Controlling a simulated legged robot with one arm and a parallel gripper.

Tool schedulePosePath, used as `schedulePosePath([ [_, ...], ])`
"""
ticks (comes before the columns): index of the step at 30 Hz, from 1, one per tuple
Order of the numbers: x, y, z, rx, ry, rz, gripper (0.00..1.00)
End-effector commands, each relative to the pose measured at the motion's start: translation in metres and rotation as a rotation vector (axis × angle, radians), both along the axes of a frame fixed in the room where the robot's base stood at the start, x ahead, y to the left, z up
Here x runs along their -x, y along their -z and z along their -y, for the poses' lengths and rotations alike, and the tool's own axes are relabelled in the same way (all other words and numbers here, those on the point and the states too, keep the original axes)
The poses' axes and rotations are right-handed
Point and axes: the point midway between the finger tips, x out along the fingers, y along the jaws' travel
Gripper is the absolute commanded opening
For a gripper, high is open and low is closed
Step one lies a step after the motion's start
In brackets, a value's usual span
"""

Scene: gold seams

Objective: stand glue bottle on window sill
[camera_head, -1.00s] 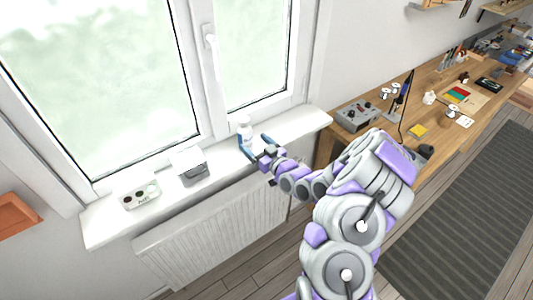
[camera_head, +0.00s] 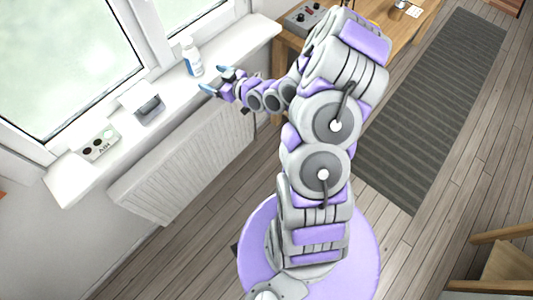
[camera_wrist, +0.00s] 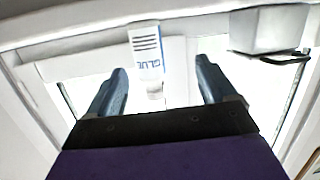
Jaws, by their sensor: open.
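The glue bottle (camera_head: 193,60), white with a blue-and-white label, stands upright on the white window sill (camera_head: 232,45). My gripper (camera_head: 215,80) is open and empty at the sill's front edge, a little apart from the bottle and pointing toward it. In the wrist view the bottle (camera_wrist: 147,50) appears upside down beyond the gap between my two blue fingers (camera_wrist: 163,85). Its label is visible and neither finger touches it.
A white-and-grey box (camera_head: 147,103) and a small panel with round dark spots (camera_head: 98,142) sit further left on the sill. A radiator (camera_head: 185,150) hangs below. A wooden workbench (camera_head: 400,20) with a grey device (camera_head: 303,18) stands right. The sill right of the bottle is clear.

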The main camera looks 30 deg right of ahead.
Motion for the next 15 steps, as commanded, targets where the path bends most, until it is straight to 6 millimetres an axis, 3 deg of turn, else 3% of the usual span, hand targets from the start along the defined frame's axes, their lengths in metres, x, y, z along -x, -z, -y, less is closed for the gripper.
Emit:
schedulePosePath([
  [3, 0.005, -0.006, -0.011, 0.107, -0.031, -0.146, 0.84],
  [8, 0.029, -0.011, -0.014, 0.229, -0.025, -0.361, 0.84],
  [15, 0.091, -0.037, -0.007, 0.362, 0.053, -0.667, 0.84],
])
